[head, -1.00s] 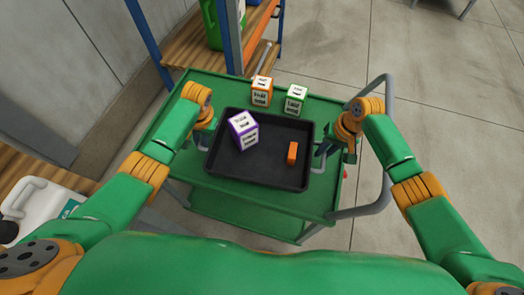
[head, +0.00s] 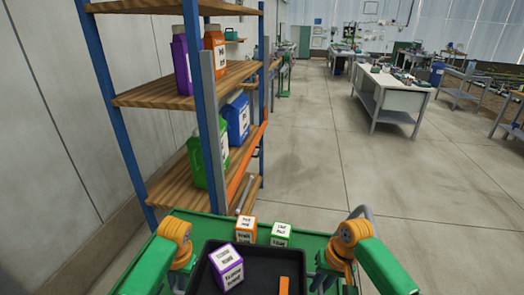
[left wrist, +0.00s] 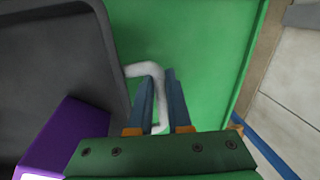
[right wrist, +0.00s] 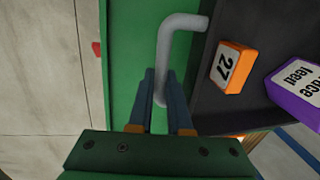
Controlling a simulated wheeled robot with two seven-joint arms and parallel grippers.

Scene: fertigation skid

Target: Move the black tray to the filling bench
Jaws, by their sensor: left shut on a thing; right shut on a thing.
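The black tray (head: 258,268) is on or just above the green cart top; I cannot tell which. It carries a purple-edged labelled box (head: 227,268) and a small orange block (head: 284,286). My left gripper (left wrist: 158,98) is shut on the grey handle (left wrist: 146,70) at the tray's left side. My right gripper (right wrist: 161,98) is shut on the grey handle (right wrist: 181,24) at the tray's right side. The tray's near part is cut off in the head view. I cannot tell which bench is the filling bench.
Orange-edged (head: 246,229) and green-edged (head: 280,235) boxes stand on the cart (head: 312,243) beyond the tray. A shelf rack (head: 150,95) with jugs stands ahead left. A white workbench (head: 395,82) stands farther off to the right. Open floor (head: 330,160) lies between.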

